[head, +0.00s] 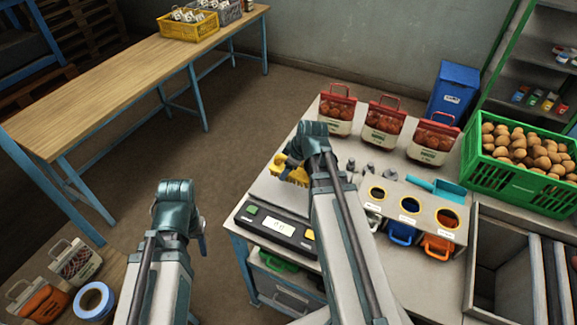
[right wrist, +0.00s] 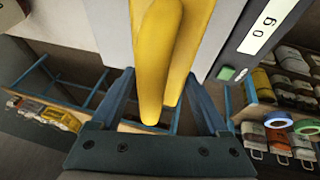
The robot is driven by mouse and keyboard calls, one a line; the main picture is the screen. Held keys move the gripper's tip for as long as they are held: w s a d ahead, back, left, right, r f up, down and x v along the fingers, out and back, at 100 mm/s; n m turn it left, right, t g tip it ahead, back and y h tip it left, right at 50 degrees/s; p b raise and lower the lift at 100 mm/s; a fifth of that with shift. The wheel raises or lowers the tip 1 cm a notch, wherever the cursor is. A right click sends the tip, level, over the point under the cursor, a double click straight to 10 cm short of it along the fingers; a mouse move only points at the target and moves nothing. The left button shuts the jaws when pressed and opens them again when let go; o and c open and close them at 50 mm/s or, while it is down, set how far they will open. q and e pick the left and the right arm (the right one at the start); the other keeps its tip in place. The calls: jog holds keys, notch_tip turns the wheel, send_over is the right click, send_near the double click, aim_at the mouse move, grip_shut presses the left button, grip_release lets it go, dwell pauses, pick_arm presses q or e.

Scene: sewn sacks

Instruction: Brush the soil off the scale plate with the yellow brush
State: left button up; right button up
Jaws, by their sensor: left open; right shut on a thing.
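The yellow brush (head: 293,174) is over the scale's pale plate (head: 265,188) at the table's left side. My right gripper (right wrist: 160,105) is shut on the brush, whose yellow handle (right wrist: 155,60) shows between its fingers in the right wrist view. My right wrist covers part of the brush and plate in the head view. The scale's dark display panel (head: 278,231) faces the near edge. I cannot make out soil on the visible plate. My left gripper (head: 202,238) is open and empty over the floor, left of the table, mostly hidden behind its own wrist.
Three red-topped sacks (head: 383,122) stand along the back. Small metal weights (head: 370,170), a teal scoop (head: 437,188) and a holder with round holes are right of my right arm. A green crate (head: 508,178) of potatoes stands far right. A wooden bench (head: 110,90) is behind.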

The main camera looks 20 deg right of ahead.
jog(key=shift+r, duration=0.15)
notch_tip(320, 180, up, 3)
jog(key=p, duration=0.3)
